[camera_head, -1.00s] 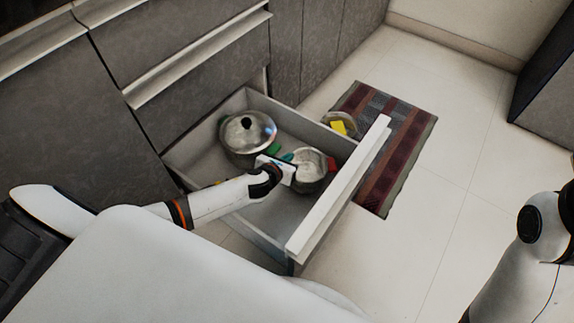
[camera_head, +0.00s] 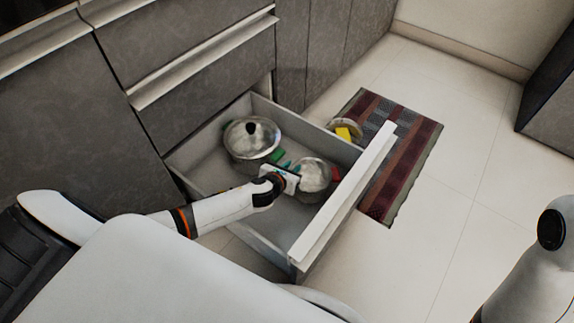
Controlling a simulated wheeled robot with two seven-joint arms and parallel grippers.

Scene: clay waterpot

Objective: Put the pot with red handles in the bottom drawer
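The pot with red handles (camera_head: 313,181) is a small shiny metal pot inside the open bottom drawer (camera_head: 222,179), near the front panel. One red handle shows on its right side. My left gripper (camera_head: 293,174) reaches in from the left and is at the pot's left side. Its fingers are small and partly hidden against the pot, so I cannot tell whether they are open or shut, or whether the pot rests on the drawer floor. My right gripper is out of view; only part of my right arm shows at the lower right.
A larger lidded metal pot with green handles (camera_head: 252,138) stands in the drawer's back left. A round item with a yellow part (camera_head: 344,133) is beyond the drawer's far side wall, by the striped mat (camera_head: 405,155). The white front panel (camera_head: 345,195) bounds the drawer. Closed drawers are above.

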